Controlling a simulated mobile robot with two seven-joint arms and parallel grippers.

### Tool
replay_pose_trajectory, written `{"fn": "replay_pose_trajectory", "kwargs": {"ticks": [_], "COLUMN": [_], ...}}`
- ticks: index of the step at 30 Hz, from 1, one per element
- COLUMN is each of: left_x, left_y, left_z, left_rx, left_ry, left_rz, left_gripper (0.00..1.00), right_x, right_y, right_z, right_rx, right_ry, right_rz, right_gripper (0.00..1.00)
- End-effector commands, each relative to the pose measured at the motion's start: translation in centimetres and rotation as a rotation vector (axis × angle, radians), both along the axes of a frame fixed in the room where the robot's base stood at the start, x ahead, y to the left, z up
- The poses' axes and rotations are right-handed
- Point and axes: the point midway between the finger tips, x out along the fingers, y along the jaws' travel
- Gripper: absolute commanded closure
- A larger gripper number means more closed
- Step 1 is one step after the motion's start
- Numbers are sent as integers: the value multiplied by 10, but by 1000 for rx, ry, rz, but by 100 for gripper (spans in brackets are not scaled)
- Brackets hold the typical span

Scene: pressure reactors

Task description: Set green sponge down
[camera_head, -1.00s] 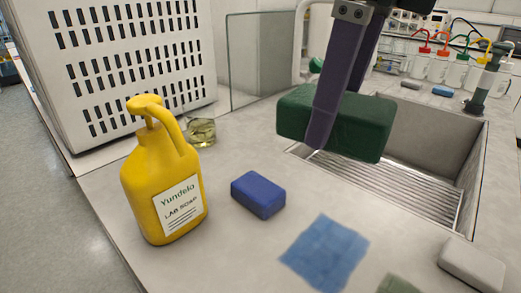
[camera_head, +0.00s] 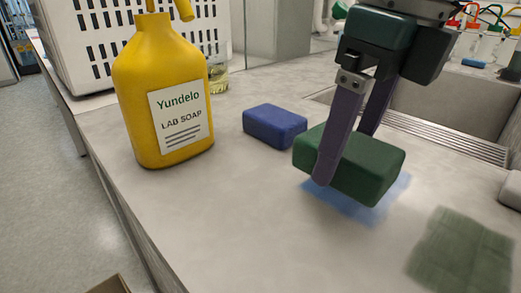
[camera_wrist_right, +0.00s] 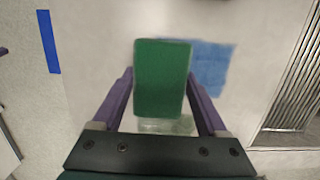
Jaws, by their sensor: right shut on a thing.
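The green sponge (camera_head: 372,170) is a dark green block between the purple fingers of my right gripper (camera_head: 343,158). The gripper is shut on it, one finger on each side, as the right wrist view also shows with the sponge (camera_wrist_right: 162,78) upright between the fingers. In the head view the sponge hides part of a flat blue cloth (camera_head: 375,207) on the worktop (camera_head: 240,215). It looks held low over the surface; I cannot tell the exact gap. In the wrist view the cloth (camera_wrist_right: 213,68) shows just right of the sponge. My left gripper is not in view.
A blue sponge (camera_head: 275,126) lies left of the held one. A yellow lab soap bottle (camera_head: 162,95) stands further left, with a glass beaker (camera_head: 218,76) behind. A green cloth (camera_head: 462,255) lies front right. The sink (camera_head: 440,108) is behind. The front middle worktop is clear.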

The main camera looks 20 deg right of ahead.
Motion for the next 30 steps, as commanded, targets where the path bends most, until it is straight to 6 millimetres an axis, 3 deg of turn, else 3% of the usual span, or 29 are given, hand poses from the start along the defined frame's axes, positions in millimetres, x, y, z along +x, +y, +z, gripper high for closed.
{"fn": "replay_pose_trajectory", "kwargs": {"ticks": [8,20,21,26,30], "left_x": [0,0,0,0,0], "left_y": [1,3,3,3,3], "left_z": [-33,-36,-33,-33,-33], "left_rx": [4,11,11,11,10], "left_ry": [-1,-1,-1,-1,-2], "left_rz": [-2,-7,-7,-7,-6], "left_gripper": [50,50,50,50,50], "right_x": [-1,0,0,0,0], "right_y": [0,0,0,0,0], "right_z": [-43,-46,-44,-44,-44], "right_rx": [0,0,0,1,1], "right_ry": [2,1,1,1,1], "right_rz": [0,0,0,0,0], "right_gripper": [76,76,19,1,0]}}
